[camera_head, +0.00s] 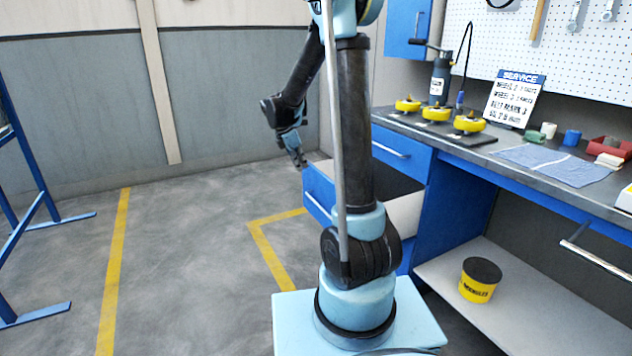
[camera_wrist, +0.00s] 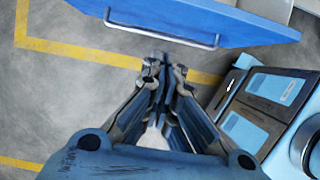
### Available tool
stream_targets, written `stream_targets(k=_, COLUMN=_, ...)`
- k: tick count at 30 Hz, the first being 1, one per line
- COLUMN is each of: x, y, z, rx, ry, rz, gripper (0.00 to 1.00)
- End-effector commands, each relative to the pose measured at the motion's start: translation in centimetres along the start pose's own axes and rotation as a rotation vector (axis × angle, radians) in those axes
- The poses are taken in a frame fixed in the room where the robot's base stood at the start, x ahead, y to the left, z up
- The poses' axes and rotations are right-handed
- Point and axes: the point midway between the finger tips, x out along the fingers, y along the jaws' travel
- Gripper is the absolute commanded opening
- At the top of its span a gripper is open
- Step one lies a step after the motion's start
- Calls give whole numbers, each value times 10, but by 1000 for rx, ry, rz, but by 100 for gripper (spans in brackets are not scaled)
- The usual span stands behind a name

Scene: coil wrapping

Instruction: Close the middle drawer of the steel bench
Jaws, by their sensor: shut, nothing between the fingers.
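The steel bench (camera_head: 595,196) stands on the right, with blue drawer fronts. The middle drawer (camera_head: 318,190) is pulled out toward the left; part of it is hidden behind my arm. Its blue front also shows at the top of the wrist view (camera_wrist: 215,18), with a bar handle (camera_wrist: 160,37) across it. The drawer above it (camera_head: 392,158) looks shut. My gripper (camera_head: 300,162) is shut and empty, outside the open drawer near the upper edge of its front. In the wrist view its fingertips (camera_wrist: 166,65) are just below the handle in the picture; contact cannot be told.
Yellow wheel-like parts (camera_head: 436,113), a bottle-like tool (camera_head: 441,75), a service sign (camera_head: 514,97) and blue cloths (camera_head: 555,162) are on the bench top. A yellow tub (camera_head: 480,279) stands on the lower shelf. A blue frame (camera_head: 30,210) stands at far left. The floor between is clear.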

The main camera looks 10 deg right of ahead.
Motion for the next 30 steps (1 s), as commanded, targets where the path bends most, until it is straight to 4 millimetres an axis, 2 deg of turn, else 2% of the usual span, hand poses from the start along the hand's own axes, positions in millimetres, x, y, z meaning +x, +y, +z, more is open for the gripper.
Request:
stream_targets(k=5, x=14, y=2, z=0, rx=-6, ry=-1, rz=0, gripper=0)
stream_targets(k=22, x=103, y=1, z=0, rx=-3, ry=-1, rz=0, gripper=0)
stream_targets(k=25, x=106, y=0, z=15, rx=-1, ry=-1, rz=-1, gripper=0)
stream_targets(k=30, x=112, y=1, z=30, rx=-3, ry=-1, rz=0, gripper=0)
